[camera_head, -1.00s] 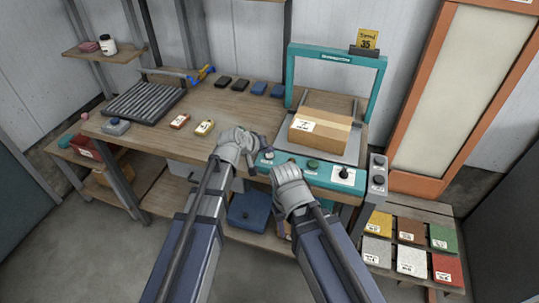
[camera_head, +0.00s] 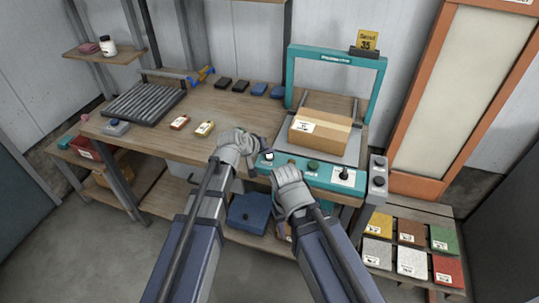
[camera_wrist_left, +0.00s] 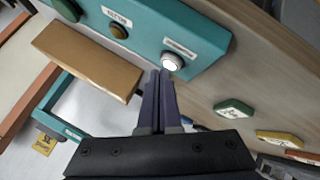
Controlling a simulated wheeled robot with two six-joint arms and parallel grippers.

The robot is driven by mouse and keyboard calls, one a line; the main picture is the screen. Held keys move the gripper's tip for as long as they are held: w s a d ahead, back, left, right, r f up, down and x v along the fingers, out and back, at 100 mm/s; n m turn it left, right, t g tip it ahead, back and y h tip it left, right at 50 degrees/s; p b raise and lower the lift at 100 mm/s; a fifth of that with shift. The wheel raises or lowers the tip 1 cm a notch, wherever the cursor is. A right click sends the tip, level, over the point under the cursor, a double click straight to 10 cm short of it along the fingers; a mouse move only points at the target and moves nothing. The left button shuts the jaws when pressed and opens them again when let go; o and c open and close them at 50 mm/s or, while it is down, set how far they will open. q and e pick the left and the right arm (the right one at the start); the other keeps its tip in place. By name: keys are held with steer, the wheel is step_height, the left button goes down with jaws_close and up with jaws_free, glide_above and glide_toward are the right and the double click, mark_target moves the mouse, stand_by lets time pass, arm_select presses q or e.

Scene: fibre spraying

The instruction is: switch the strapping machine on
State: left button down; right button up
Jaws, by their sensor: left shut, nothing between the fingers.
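The strapping machine is a teal arch (camera_head: 335,62) over a bed, with a teal control panel (camera_head: 330,177) along its front. The panel carries a white round button (camera_head: 268,156), a brown one (camera_head: 291,162), a green one (camera_head: 313,165) and a black knob (camera_head: 344,173). In the left wrist view the white button (camera_wrist_left: 172,62) looks bright. My left gripper (camera_head: 260,146) is shut and empty beside the panel's left end. In the wrist view its fingertips (camera_wrist_left: 160,76) lie close to the white button; contact is unclear.
A cardboard box (camera_head: 320,130) lies on the machine bed under the arch. Small labelled blocks (camera_head: 204,128) lie on the bench left of my left gripper. A grey post with buttons (camera_head: 377,180) stands at the panel's right end. Coloured trays (camera_head: 411,229) fill a low shelf.

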mark_target(268, 158)
arm_select(q)
steer(key=shift+r, duration=0.15)
step_height(268, 158, up, 6)
steer(key=p, duration=0.6)
